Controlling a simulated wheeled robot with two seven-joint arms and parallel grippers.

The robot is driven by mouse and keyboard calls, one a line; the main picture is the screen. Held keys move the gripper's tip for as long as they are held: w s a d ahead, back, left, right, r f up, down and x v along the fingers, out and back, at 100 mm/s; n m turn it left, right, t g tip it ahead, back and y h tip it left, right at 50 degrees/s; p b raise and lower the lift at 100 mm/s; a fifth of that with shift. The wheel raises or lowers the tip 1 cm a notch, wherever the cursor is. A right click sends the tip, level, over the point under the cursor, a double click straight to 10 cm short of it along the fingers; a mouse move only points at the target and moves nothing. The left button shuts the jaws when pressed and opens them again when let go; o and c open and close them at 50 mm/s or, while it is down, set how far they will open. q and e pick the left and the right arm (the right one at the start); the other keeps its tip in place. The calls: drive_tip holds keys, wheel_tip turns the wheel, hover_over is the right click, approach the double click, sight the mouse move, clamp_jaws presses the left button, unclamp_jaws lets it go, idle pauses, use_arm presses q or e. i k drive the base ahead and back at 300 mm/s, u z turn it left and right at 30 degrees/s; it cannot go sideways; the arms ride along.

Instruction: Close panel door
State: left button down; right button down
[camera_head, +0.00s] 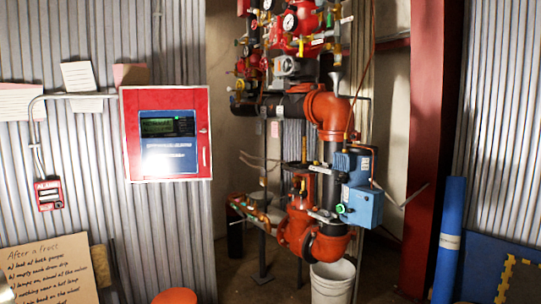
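The red panel (205,110) is mounted on the corrugated wall at the left. Its front has a red frame around a dark blue face with a small lit screen and a bright glare patch. A small handle shows near the front's right edge. The front looks nearly flat to the wall, and I cannot tell whether the door is fully shut or slightly ajar. Neither of my grippers can be made out in the view.
A red alarm pull box (49,194) and conduit are left of the panel. Red and orange pipework (330,110) with a blue box (361,205) stands at centre right above a white bucket (332,283). A cardboard sign (50,270) and an orange round object (175,296) are below.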

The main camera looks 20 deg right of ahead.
sight(165, 159)
drive_tip(key=z, duration=0.65)
drive_tip(key=i, duration=1.9)
drive_tip(key=u, duration=0.65)
